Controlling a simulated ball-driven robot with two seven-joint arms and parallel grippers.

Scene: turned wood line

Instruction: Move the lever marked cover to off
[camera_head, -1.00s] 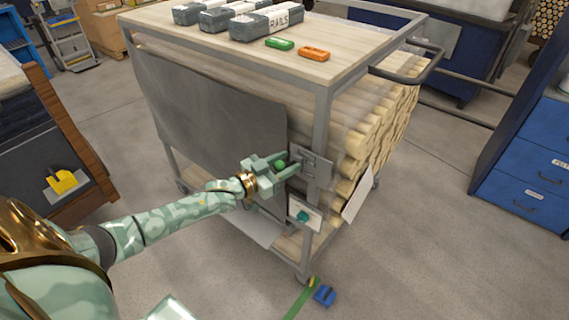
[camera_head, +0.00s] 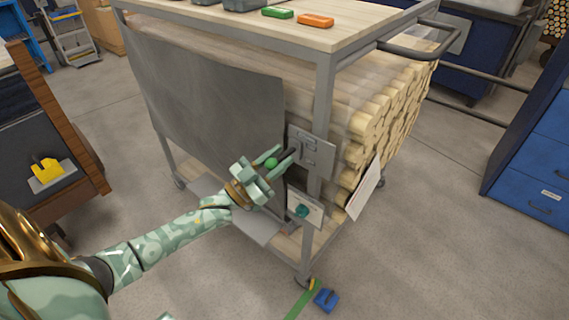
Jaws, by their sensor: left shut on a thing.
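A lever with a green ball knob (camera_head: 271,163) sits at a grey slotted plate (camera_head: 312,152) on the near corner post of a cart. My left gripper (camera_head: 277,164) is shut around the lever near its knob, with a finger on either side. The lever's dark shaft reaches from the fingers toward the plate. The plate's markings are too small to read, and the word cover cannot be made out. My right gripper is not in view.
Below the plate is a white panel with a teal knob (camera_head: 302,211). A grey sheet (camera_head: 205,105) covers the cart's left side. Stacked pale wood rods (camera_head: 385,120) fill the cart. A blue object (camera_head: 326,300) lies on the floor. Open floor lies to the right.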

